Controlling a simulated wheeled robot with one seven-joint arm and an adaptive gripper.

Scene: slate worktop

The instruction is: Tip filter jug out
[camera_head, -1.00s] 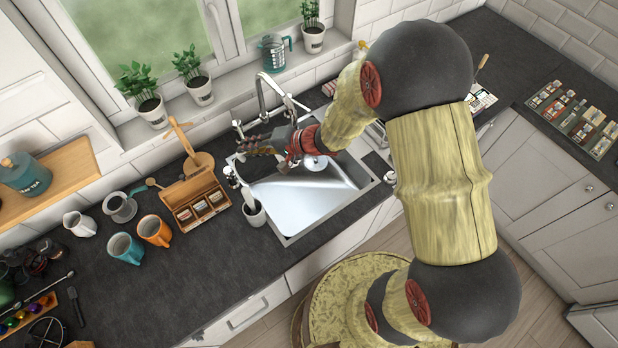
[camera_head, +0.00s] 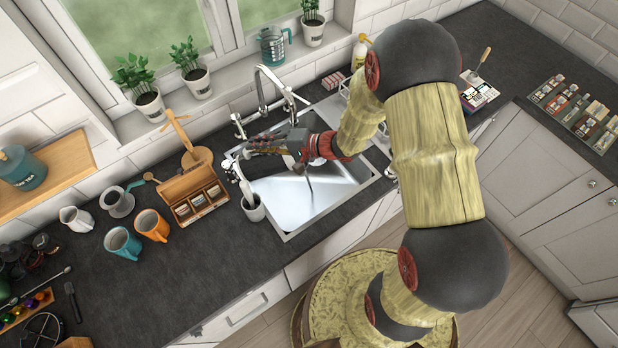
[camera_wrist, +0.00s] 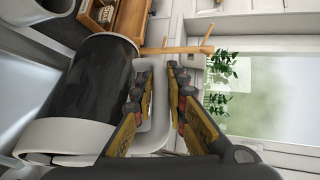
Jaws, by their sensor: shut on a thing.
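The filter jug (camera_wrist: 92,85) fills the left of the wrist view, a dark cylinder with white ends and a pale handle (camera_wrist: 157,98). My gripper (camera_wrist: 160,82) is shut on that handle, with a finger on each side. In the head view my gripper (camera_head: 254,147) is over the back of the sink (camera_head: 283,205), and my wrist and fingers hide most of the jug. A thin dark streak (camera_head: 309,184) runs down below the gripper into the basin and looks like poured liquid. The jug's mouth is not clear in either view.
A tall tap (camera_head: 262,88) stands behind the gripper. A wooden box (camera_head: 188,200), an orange mug (camera_head: 152,226) and a teal mug (camera_head: 122,244) stand further left.

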